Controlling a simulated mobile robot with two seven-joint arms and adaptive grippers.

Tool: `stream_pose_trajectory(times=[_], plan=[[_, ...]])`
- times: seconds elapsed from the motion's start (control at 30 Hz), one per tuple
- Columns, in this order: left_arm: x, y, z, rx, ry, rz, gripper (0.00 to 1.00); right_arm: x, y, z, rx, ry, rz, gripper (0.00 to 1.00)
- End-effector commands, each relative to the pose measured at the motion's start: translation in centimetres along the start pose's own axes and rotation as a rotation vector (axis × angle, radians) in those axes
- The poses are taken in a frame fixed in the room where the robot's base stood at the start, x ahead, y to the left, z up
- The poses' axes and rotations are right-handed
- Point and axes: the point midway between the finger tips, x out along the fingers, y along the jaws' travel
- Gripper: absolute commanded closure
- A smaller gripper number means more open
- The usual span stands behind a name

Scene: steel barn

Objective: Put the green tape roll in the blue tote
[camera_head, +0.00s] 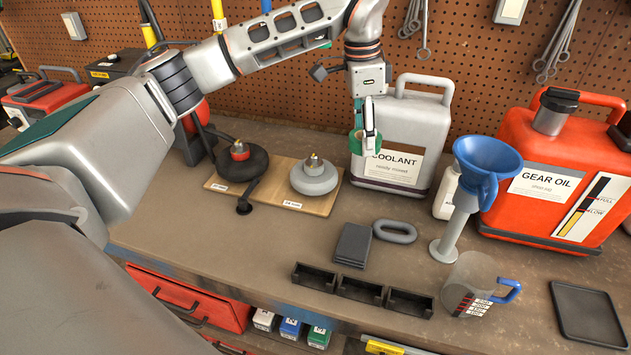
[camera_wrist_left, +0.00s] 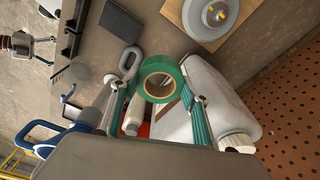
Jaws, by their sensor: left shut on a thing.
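The green tape roll (camera_head: 357,143) is held upright in my left gripper (camera_head: 367,134), in front of the grey coolant jug and above the bench. In the left wrist view the roll (camera_wrist_left: 160,64) shows as a green ring with an open hole, between the two fingers of the left gripper (camera_wrist_left: 160,90). The fingers are shut on it. My right gripper (camera_wrist_left: 48,40) seems to show small at the left edge of the left wrist view, far from the roll; its jaws are too small to read. I see no blue tote in either view.
The coolant jug (camera_head: 418,118) stands just behind the roll. A blue funnel (camera_head: 487,160) on a stand, a red gear oil can (camera_head: 525,205) and a measuring jug (camera_head: 463,272) stand to the right. Black bins (camera_head: 360,290) line the front edge. Bare bench lies at centre left.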

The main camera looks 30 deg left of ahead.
Motion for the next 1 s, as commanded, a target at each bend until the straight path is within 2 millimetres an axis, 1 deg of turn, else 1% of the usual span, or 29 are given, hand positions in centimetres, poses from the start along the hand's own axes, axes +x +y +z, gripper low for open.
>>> stream_pose_trajectory(times=[0.17, 0.27, 0.5, 0.6, 0.7, 0.93, 1.0], plan=[[3.2, 0.1, 0.5, 0.001, -0.004, 0.005, 0.76, -0.2, -0.2, 0.4, 0.0, -0.011, -0.003, 0.22], [5.6, 0.2, 0.8, 0.0, -0.005, 0.007, 0.76, -0.4, -0.2, 0.4, 0.001, -0.014, -0.004, 0.22], [11.3, 0.1, 1.5, -0.001, -0.004, 0.005, 0.76, -0.7, -0.1, -0.3, 0.001, -0.01, -0.004, 0.22], [13.3, 0.1, 1.7, 0.0, -0.003, 0.003, 0.76, -0.8, 0.0, -0.7, 0.0, -0.006, -0.002, 0.22], [14.6, 0.1, 1.8, 0.0, -0.001, 0.003, 0.76, -0.8, 0.2, -0.8, -0.001, -0.006, 0.001, 0.22], [16.0, 0.0, 2.0, -0.001, -0.001, 0.002, 0.76, -0.8, 0.5, -0.2, -0.001, -0.017, 0.006, 0.22], [16.9, 0.1, 2.1, -0.001, -0.002, 0.003, 0.76, -0.8, 0.5, -0.1, -0.001, -0.021, 0.007, 0.22]])
